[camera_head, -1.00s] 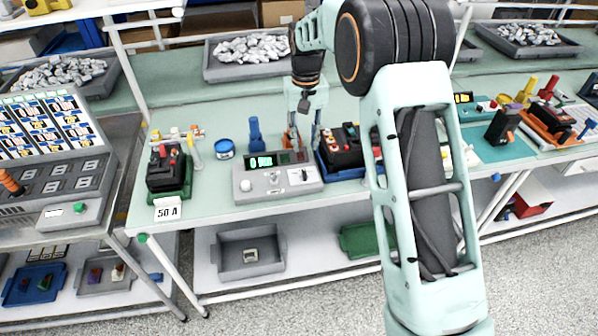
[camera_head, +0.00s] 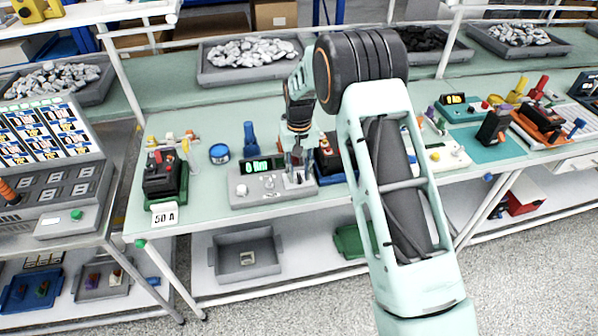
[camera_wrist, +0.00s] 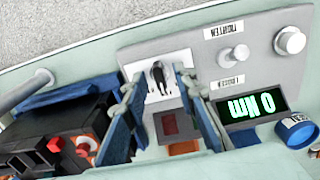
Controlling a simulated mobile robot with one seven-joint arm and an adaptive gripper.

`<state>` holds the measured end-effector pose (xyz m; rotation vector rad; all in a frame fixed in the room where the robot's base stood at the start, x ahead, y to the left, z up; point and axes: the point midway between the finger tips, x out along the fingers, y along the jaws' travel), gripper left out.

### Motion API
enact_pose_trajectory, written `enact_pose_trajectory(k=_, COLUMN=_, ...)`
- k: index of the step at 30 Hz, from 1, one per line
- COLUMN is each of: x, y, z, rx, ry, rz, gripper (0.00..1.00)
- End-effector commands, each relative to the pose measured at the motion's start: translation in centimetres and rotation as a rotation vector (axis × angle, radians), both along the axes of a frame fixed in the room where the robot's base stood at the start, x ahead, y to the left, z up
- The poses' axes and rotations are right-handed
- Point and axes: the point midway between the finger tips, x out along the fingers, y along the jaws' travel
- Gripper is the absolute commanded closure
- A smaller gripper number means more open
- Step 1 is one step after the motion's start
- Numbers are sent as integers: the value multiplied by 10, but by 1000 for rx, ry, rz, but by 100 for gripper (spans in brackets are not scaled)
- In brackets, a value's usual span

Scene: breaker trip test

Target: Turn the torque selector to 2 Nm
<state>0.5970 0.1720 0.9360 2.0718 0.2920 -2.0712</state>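The grey torque unit (camera_head: 250,190) stands on the green bench. Its green display (camera_head: 262,165) reads 0 Nm; the same display shows upside down in the wrist view (camera_wrist: 250,107). The torque selector (camera_wrist: 158,76) is a small black knob on a white plate in the wrist view; in the head view my gripper hides it. My gripper (camera_wrist: 158,84) is open, with one blue-tipped finger on each side of the knob; I cannot tell whether either touches it. In the head view my gripper (camera_head: 297,178) is over the right part of the unit.
A black breaker in a blue holder (camera_wrist: 65,130) is close beside the unit. Two round knobs (camera_wrist: 290,40) stand on the unit's panel. A blue round tin (camera_head: 220,153) and a breaker in a green holder (camera_head: 166,176) are to the left in the head view.

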Motion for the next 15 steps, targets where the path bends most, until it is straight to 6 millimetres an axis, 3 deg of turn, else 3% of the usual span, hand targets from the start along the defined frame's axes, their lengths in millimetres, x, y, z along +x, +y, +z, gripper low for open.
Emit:
enact_pose_trajectory(k=3, x=0, y=0, z=0, rx=0, ry=0, rz=0, gripper=76)
enact_pose_trajectory(k=10, x=0, y=0, z=0, rx=0, ry=0, rz=0, gripper=100)
enact_pose_trajectory(k=15, x=0, y=0, z=0, rx=0, ry=0, rz=0, gripper=100)
